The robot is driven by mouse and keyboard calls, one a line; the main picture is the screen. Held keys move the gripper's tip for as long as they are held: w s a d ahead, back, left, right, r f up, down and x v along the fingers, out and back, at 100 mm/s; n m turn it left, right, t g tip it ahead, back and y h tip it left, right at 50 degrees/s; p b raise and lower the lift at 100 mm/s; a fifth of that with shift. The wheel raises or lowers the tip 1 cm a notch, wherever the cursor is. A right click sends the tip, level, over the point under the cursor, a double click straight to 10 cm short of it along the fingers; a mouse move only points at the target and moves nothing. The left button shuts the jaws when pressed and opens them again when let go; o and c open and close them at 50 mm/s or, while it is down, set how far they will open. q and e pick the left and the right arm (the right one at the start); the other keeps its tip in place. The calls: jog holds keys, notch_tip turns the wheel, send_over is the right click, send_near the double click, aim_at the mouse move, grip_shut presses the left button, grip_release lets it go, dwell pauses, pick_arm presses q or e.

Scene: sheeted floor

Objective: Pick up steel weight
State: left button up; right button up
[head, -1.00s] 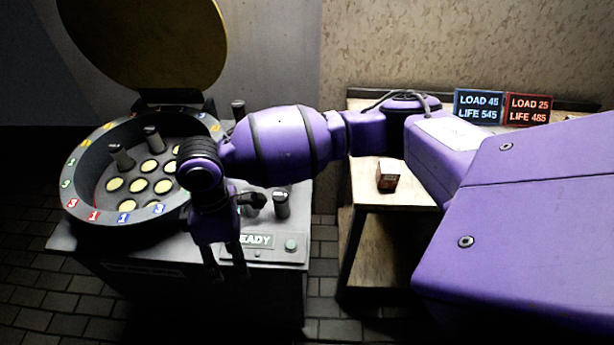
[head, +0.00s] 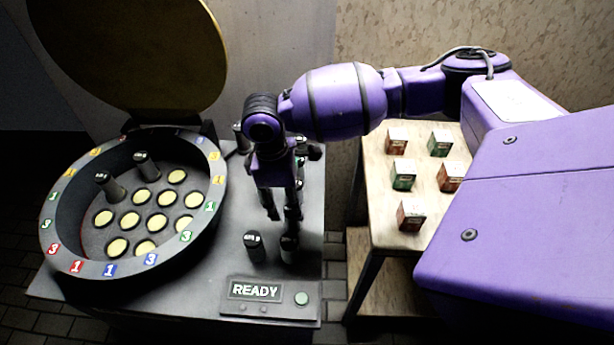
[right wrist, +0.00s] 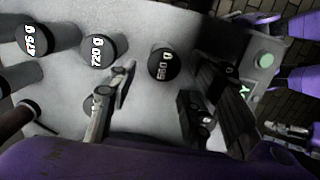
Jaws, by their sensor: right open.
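Several dark cylindrical steel weights with white labels stand on the grey machine top. In the head view one weight (head: 253,248) is in front of my right gripper (head: 281,222), and another (head: 289,250) is just below its fingers. My right gripper points down, open and empty. In the right wrist view, a weight marked 560 g (right wrist: 163,65) shows between the open fingers (right wrist: 164,80). Weights marked 720 g (right wrist: 98,48) and 475 g (right wrist: 37,40) stand to its left. Another weight is partly hidden behind the left finger. Two weights (head: 109,187) (head: 146,165) stand inside the round drum.
The drum (head: 62,262) has a numbered rim, yellow discs inside and a raised lid (head: 130,60). A READY panel (head: 255,292) with a green button is at the machine's front. A wooden table (head: 375,225) at right holds several red and green boxes.

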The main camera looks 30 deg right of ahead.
jog(key=f, duration=0.3)
jog(key=d+f, duration=0.1)
jog(key=f, duration=0.1)
jog(key=shift+s+f, duration=0.25)
jog(key=shift+s, duration=0.05)
jog(key=shift+c, duration=0.4)
jog(key=shift+w+r, duration=0.1)
grip_shut()
